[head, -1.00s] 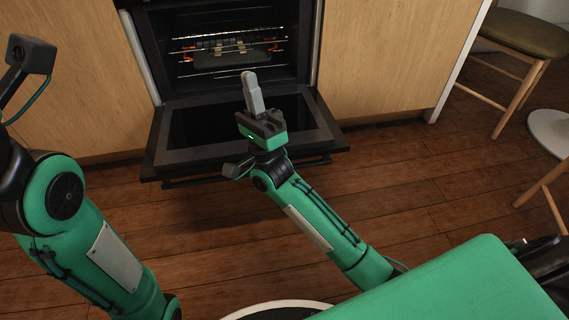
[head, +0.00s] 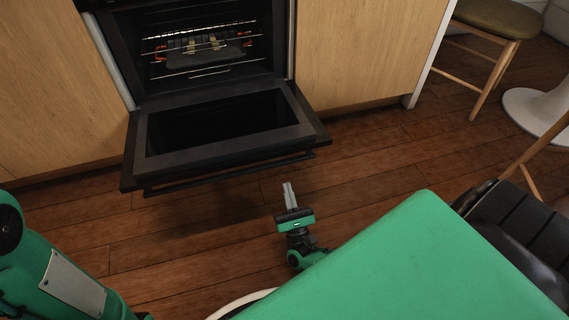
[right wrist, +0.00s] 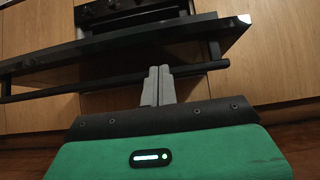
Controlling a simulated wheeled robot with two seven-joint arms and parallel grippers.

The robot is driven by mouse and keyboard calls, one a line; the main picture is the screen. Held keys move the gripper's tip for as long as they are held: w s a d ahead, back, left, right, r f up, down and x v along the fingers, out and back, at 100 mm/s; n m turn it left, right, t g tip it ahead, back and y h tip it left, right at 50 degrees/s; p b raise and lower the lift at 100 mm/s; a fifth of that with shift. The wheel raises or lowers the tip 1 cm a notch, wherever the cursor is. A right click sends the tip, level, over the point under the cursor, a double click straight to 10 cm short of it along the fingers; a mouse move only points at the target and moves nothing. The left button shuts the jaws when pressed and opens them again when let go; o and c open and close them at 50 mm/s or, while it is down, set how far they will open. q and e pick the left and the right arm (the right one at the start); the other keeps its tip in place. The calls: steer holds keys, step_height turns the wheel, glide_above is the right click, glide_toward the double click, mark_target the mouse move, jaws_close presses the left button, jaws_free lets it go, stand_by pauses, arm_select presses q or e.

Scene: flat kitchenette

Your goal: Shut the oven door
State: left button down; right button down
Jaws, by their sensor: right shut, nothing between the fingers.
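The oven door (head: 222,129) is folded down, open, with its dark inner glass facing up and its handle (head: 230,172) along the front edge. The oven cavity (head: 208,45) behind it is exposed. My right gripper (head: 288,186) is shut and empty, low over the floor in front of the door's right half. In the right wrist view the door (right wrist: 130,45) spans the upper part, and the gripper's closed fingers (right wrist: 158,72) reach up toward the handle bar. I cannot tell whether they touch it. My left arm is at the lower left; its gripper is out of the frame.
Inside the oven, a dark tray (head: 205,56) sits on a wire rack. Wooden cabinets (head: 368,50) flank the oven. A chair (head: 495,30) and a white round base (head: 535,112) stand at the right. The wooden floor (head: 370,155) before the door is clear.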

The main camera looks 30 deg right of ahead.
steer(key=b+x, duration=0.2)
steer(key=x, duration=0.6)
